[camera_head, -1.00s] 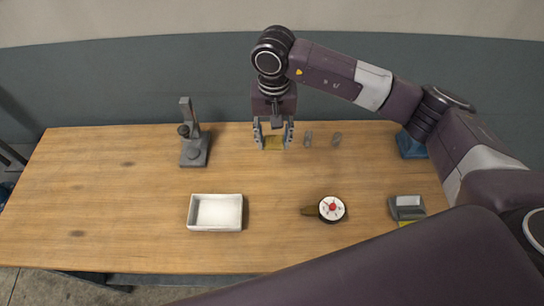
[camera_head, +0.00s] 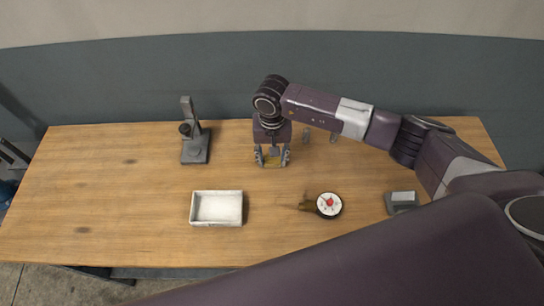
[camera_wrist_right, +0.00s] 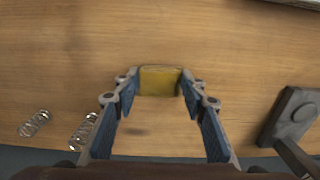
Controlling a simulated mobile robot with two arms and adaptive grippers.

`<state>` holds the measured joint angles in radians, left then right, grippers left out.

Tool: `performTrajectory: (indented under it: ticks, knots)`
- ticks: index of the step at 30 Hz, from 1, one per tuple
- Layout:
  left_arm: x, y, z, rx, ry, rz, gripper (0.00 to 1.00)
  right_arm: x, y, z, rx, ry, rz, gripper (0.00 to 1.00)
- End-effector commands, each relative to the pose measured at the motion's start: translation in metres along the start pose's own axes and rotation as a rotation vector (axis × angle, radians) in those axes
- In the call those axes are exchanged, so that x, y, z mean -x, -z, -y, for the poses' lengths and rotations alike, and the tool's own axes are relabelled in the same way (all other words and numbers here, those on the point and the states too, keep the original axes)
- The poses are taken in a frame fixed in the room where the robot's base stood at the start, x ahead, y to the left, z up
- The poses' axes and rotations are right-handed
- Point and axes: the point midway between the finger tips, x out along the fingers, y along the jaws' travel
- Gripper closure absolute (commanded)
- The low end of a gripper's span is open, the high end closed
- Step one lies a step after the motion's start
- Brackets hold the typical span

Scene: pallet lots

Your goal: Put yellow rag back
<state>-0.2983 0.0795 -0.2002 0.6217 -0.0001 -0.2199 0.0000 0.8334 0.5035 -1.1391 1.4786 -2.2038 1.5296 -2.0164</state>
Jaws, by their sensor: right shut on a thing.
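The yellow rag (camera_head: 272,162) is a small folded piece between the fingers of my right gripper (camera_head: 272,159), over the back middle of the wooden table. In the right wrist view the rag (camera_wrist_right: 160,80) spans the gap between the two fingertips (camera_wrist_right: 160,88), which are shut on it. The height of the rag above the table is hard to tell. My left gripper is in neither view.
A white tray (camera_head: 216,222) lies front-left of the gripper. Two springs (camera_wrist_right: 35,122) lie near the back. The left table area is clear.

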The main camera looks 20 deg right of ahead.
Motion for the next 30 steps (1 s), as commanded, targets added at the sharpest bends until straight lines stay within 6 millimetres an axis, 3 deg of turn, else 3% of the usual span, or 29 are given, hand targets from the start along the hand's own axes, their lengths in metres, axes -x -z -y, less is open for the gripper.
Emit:
performTrajectory:
  ticks: [4,5,9,21,30]
  knots:
    - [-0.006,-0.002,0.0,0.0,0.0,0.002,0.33,-0.004,0.0,0.0,0.0,-0.001,-0.001,0.81]
    - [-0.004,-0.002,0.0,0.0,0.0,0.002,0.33,-0.003,0.0,0.0,0.0,0.0,0.0,0.58]
    - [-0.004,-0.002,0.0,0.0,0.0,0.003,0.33,-0.002,0.0,0.0,0.0,0.0,0.0,0.44]
    - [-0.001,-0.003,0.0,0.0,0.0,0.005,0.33,0.004,0.001,0.0,0.0,0.001,-0.002,0.44]
    - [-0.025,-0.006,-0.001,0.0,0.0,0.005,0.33,0.063,0.002,0.001,0.001,0.003,-0.007,0.44]
